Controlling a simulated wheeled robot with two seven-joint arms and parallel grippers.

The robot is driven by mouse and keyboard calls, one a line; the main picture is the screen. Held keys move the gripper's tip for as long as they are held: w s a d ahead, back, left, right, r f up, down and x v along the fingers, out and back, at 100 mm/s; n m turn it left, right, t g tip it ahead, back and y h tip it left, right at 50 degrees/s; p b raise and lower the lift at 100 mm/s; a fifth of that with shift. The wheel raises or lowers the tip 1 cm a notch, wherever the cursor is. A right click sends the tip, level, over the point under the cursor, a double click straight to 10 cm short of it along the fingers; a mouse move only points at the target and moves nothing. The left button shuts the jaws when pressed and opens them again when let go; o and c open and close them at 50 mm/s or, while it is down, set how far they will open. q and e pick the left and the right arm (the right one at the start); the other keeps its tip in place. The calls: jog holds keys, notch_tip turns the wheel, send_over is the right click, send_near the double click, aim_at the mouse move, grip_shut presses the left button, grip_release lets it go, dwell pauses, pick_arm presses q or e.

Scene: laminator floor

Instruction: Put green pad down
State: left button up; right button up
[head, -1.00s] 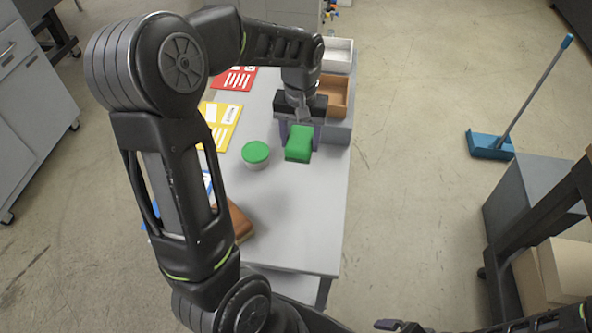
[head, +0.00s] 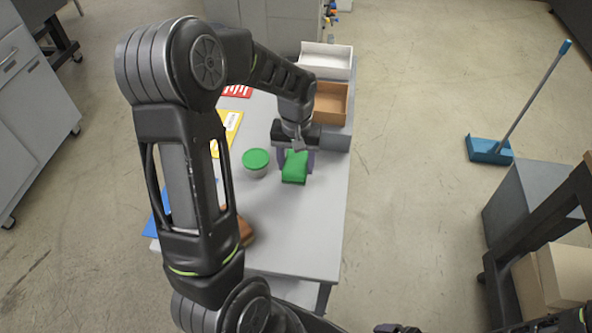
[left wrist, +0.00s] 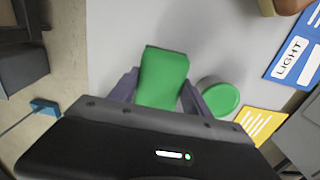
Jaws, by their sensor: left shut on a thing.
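The green pad (head: 294,168) is between the fingers of my left gripper (head: 294,160), over the grey-white table (head: 290,235). The left wrist view also shows the green pad (left wrist: 162,78) between the two fingers of the left gripper (left wrist: 160,92), which is shut on it. I cannot tell whether the pad's underside touches the table. A round tub with a green lid (head: 256,159) stands just left of the pad, apart from it. My right gripper (head: 397,328) shows only in part at the bottom edge of the head view.
A white bin (head: 326,62), an orange-brown bin (head: 331,102) and a grey bin (head: 335,138) line the table's back right. Yellow (head: 228,128), red (head: 237,91) and blue (head: 158,212) cards lie along the left. The table's front right is clear.

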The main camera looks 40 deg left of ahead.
aim_at(296, 172)
pick_arm(q)
notch_tip(296, 172, down, 3)
jog(key=shift+r+p, duration=0.1)
jog(key=shift+p, duration=0.2)
jog(key=shift+f, duration=0.5)
jog(key=shift+f, duration=0.1)
jog(key=o, duration=1.5)
